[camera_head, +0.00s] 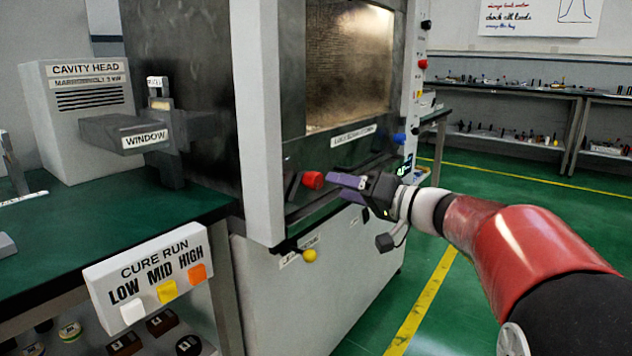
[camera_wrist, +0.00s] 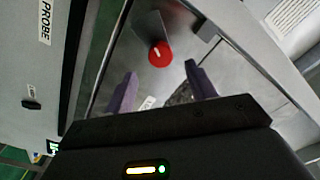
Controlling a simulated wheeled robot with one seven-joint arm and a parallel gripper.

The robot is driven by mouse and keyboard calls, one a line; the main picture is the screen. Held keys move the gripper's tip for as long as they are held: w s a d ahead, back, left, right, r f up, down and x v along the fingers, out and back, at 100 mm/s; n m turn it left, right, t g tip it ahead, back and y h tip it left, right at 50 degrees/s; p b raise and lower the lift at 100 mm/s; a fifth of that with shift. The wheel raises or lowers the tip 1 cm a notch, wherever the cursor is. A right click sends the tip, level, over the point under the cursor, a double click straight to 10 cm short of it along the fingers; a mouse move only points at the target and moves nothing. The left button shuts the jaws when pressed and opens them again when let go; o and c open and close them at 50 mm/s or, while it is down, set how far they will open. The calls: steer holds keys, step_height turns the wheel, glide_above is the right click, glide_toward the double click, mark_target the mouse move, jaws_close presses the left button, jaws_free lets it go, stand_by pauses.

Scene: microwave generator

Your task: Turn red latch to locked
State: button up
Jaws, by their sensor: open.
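The red latch (camera_head: 313,180) is a round red knob on a dark stem at the front of the machine, below its window. In the wrist view the red latch (camera_wrist: 160,54) faces me, with a short pale mark on its face. A dark grey plate or bracket shows behind it. My gripper (camera_head: 344,187) is open and empty, just right of the latch in the head view. In the wrist view the purple fingers of my gripper (camera_wrist: 161,74) stand apart, with the latch ahead and between their lines. They appear not to touch it.
A yellow knob (camera_head: 309,256) sits lower on the machine front, and a blue knob (camera_head: 399,138) sits to the right. A CURE RUN panel (camera_head: 155,270) with white, yellow and orange buttons is at left. Green floor (camera_head: 470,260) is open at right.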

mark_target(319, 182)
steer(key=p+x, duration=0.1)
steer(key=x, duration=0.6)
steer(key=shift+a, duration=0.15)
steer(key=c, duration=0.9)
